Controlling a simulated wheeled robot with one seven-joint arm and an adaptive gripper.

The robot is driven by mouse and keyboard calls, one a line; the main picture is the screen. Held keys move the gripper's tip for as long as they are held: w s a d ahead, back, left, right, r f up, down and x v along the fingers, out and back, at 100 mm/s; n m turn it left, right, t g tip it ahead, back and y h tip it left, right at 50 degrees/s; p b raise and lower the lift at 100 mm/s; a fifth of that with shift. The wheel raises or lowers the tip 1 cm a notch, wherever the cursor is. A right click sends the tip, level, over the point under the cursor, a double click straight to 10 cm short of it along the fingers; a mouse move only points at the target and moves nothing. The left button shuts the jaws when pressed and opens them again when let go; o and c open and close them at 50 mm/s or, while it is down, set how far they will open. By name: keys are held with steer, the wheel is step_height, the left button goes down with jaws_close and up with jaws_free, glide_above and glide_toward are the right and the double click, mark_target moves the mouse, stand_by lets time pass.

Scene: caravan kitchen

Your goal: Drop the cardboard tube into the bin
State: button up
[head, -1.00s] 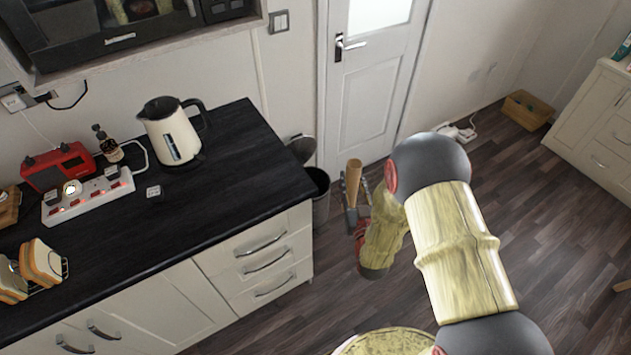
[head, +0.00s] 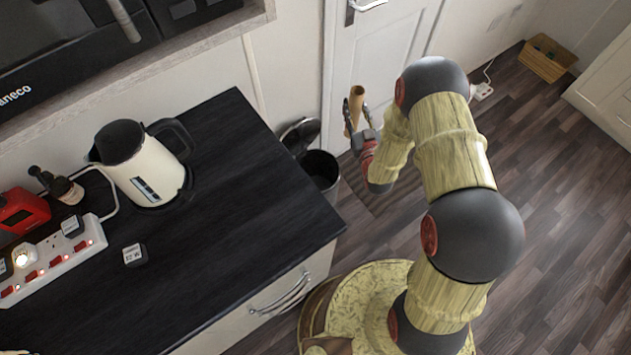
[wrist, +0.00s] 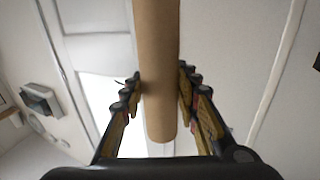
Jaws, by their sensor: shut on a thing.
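The brown cardboard tube (head: 356,98) is held by my gripper (head: 355,110) near the white door. In the wrist view the tube (wrist: 156,70) runs down between the fingers of my gripper (wrist: 160,85), which is shut on it. The dark round bin (head: 320,170) stands on the floor past the end of the counter, with its lid (head: 300,134) raised and its opening showing. In the head view the tube is above and to the right of the bin, not over its opening.
The black counter (head: 215,235) ends just left of the bin. The white door (head: 385,45) stands behind my gripper. Wooden floor (head: 560,190) is open to the right.

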steer(key=w+a+f+n+g+y+b, duration=0.1)
steer(key=f+b, duration=0.4)
steer(key=f, duration=0.9)
steer(key=w+a+f+n+g+y+b, duration=0.1)
steer(key=a+f, duration=0.5)
steer(key=f, duration=0.9)
steer(key=w+a+f+n+g+y+b, duration=0.1)
steer(key=w+a+f+n+y+b, duration=0.2)
steer(key=f, duration=1.1)
steer(key=w+y+b, duration=0.1)
steer(key=y+b, duration=0.2)
steer(key=b, duration=0.2)
steer(key=shift+w+a+f+n+b, duration=0.15)
steer(key=shift+a+n+b, duration=0.15)
steer(key=shift+b, duration=0.05)
steer(key=o, duration=0.7)
steer(key=shift+o, duration=0.6)
steer(key=v, duration=1.2)
